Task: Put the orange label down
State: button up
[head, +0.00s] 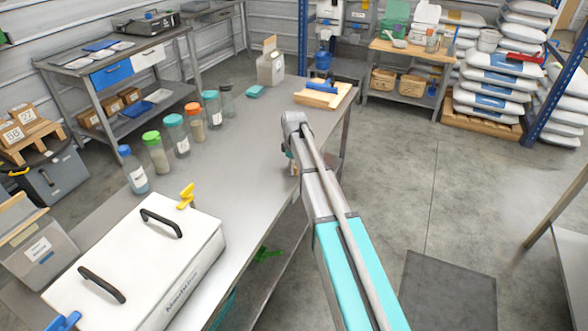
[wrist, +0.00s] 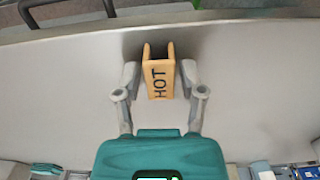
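The orange label (wrist: 159,80) is a small folded piece with upright sides and the black word HOT, in the middle of the wrist view. My gripper (wrist: 160,78) has one grey finger close against each side of it and looks shut on it. Any thin gap at the fingertips is too small to make out. In the head view, my gripper (head: 291,154) is low over the right side of the grey worktable (head: 245,160). Only a small orange-brown bit of the label (head: 294,169) shows there, near the table surface. Whether its underside touches the table cannot be told.
A row of jars with coloured lids (head: 175,135) stands along the table's left side. A white lidded box (head: 135,265) with black handles and a yellow clamp (head: 187,196) are nearer. A blue-handled tool on a wooden board (head: 322,92) lies at the far end. The table's middle is clear.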

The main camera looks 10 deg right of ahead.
jog(key=c, duration=0.4)
jog(key=shift+r, duration=0.15)
notch_tip(320, 180, up, 3)
jog(key=p, duration=0.3)
jog(key=s+r+p, duration=0.3)
jog(key=s, duration=0.1)
jog(key=s+r+p, duration=0.3)
jog(key=s, duration=0.2)
jog(key=s+r+p, duration=0.3)
jog(key=s+p, duration=0.1)
jog(key=s, duration=0.1)
jog(key=shift+r, duration=0.35)
